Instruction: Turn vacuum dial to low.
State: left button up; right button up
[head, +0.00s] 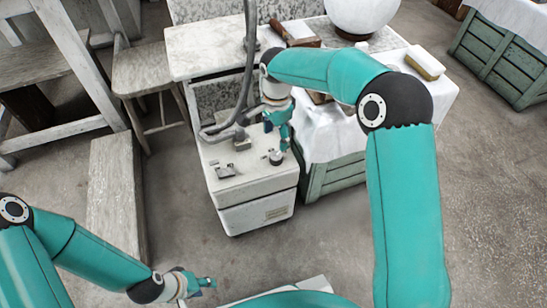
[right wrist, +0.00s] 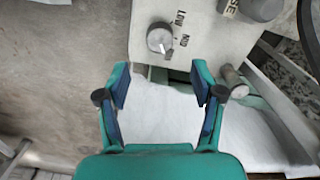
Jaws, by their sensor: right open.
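The vacuum unit (head: 262,188) is a pale cabinet with a grey hose on its top. Its round grey dial (right wrist: 159,38) shows in the right wrist view, and also in the head view (head: 276,157). The word "Low" (right wrist: 180,18) is printed up and right of the dial; another label to its right is hard to read. The dial's pointer seems to face lower right. My right gripper (right wrist: 160,80) is open and empty, with the dial beyond its fingertips, apart from them. My left gripper (head: 205,283) is low at the left, away from the unit; its jaw opening is unclear.
The hose (head: 249,60) rises beside my right arm. A green crate (head: 335,175) under a white cloth (head: 330,135) stands close right of the unit. A wooden stool (head: 155,70) and a plank (head: 115,190) are at left.

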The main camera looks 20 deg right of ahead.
aim_at(276, 155)
notch_tip(276, 155, down, 9)
jog(key=shift+r+b, duration=0.2)
jog(key=shift+b, duration=1.05)
